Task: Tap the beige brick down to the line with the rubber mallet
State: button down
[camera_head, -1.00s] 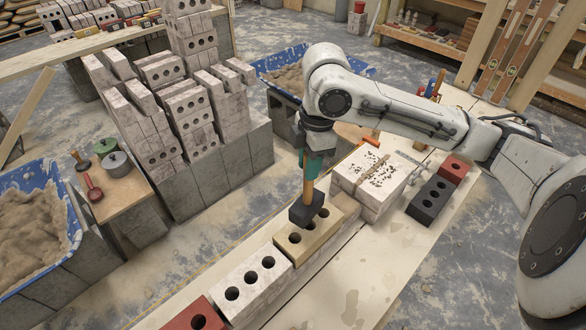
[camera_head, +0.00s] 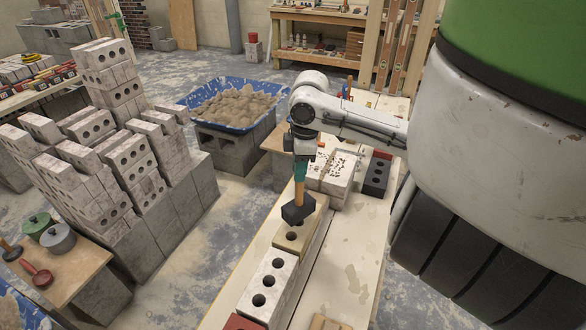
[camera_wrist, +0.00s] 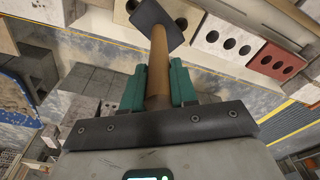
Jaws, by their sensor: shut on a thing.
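My gripper (camera_head: 300,165) is shut on the wooden handle of the rubber mallet (camera_head: 298,211). The mallet hangs with its black head down, over the beige brick (camera_head: 290,238); I cannot tell if the head touches it. The beige brick lies in a row behind a whitish brick (camera_head: 268,281) with three holes. In the wrist view my green gripper fingers (camera_wrist: 158,85) clasp the mallet handle (camera_wrist: 158,65), and the mallet head (camera_wrist: 165,24) hides much of the beige brick (camera_wrist: 124,12).
A red brick (camera_head: 243,323) sits at the near end of the row. White blocks (camera_head: 332,170) and a black brick (camera_head: 376,176) stand behind on the bench. A stack of bricks (camera_head: 110,150) and a blue mortar tub (camera_head: 234,103) are to the left. The bench right of the row is mostly clear.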

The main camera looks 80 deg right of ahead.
notch_tip(320, 180, down, 4)
jog(key=b, duration=0.3)
jog(key=shift+r, duration=0.15)
notch_tip(320, 180, up, 4)
jog(key=p, duration=0.3)
jog(key=shift+r+p, duration=0.1)
jog(key=shift+p, duration=0.25)
